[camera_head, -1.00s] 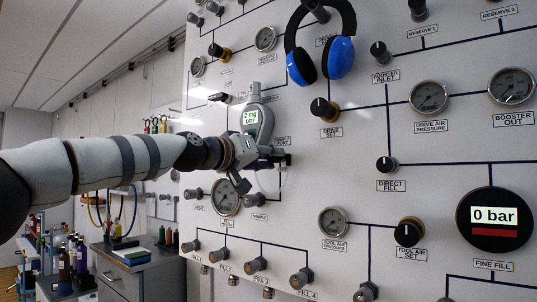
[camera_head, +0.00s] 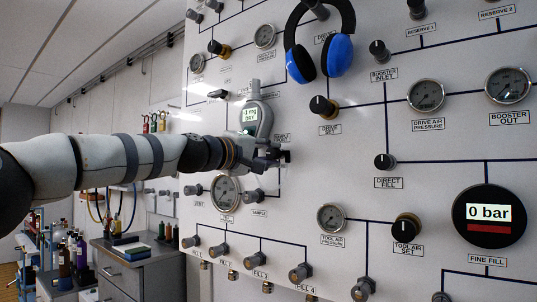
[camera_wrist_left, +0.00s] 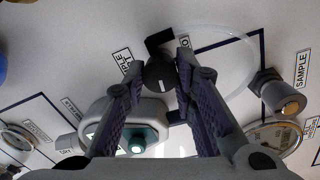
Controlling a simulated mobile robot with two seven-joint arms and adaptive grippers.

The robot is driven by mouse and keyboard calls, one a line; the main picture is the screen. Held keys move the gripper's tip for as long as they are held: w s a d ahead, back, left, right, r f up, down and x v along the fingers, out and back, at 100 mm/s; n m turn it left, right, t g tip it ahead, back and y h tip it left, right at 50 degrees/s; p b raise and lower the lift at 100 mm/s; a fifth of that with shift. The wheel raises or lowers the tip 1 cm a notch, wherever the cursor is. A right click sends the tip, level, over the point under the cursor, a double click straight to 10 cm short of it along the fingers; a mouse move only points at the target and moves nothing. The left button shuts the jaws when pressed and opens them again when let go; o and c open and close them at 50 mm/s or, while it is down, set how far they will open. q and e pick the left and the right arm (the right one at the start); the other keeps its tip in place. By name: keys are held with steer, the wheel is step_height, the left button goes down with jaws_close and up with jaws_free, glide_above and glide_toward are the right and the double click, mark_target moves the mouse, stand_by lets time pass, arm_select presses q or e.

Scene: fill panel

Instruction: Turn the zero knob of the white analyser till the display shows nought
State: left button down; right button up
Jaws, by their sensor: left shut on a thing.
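The white analyser (camera_head: 251,131) hangs on the panel, with its small display (camera_head: 249,115) at the top; this appears to read -1 mg, with DRY below. In the left wrist view the analyser (camera_wrist_left: 98,117) lies at lower left, partly behind a finger. My left gripper (camera_head: 281,156) is shut on the knob, just below and right of the analyser in the head view. The gripper mostly hides the knob there. My right gripper is out of view.
A gauge (camera_head: 226,192) and the sample knob (camera_head: 254,196) sit below the gripper. The drive set knob (camera_head: 322,106) and blue ear defenders (camera_head: 340,56) are up to the right. A clear hose (camera_wrist_left: 240,42) curves beside the knob. A grey cabinet (camera_head: 138,268) stands at lower left.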

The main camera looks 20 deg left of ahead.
arm_select(q)
steer(key=shift+d+f+n, duration=0.1)
steer(key=shift+f+n, duration=0.05)
steer(key=shift+n, duration=0.15)
stand_by(0.4)
steer(key=c, duration=1.3)
jaws_free()
steer(key=shift+s+a, duration=0.25)
steer(key=shift+s, duration=0.15)
steer(key=v, duration=1.1)
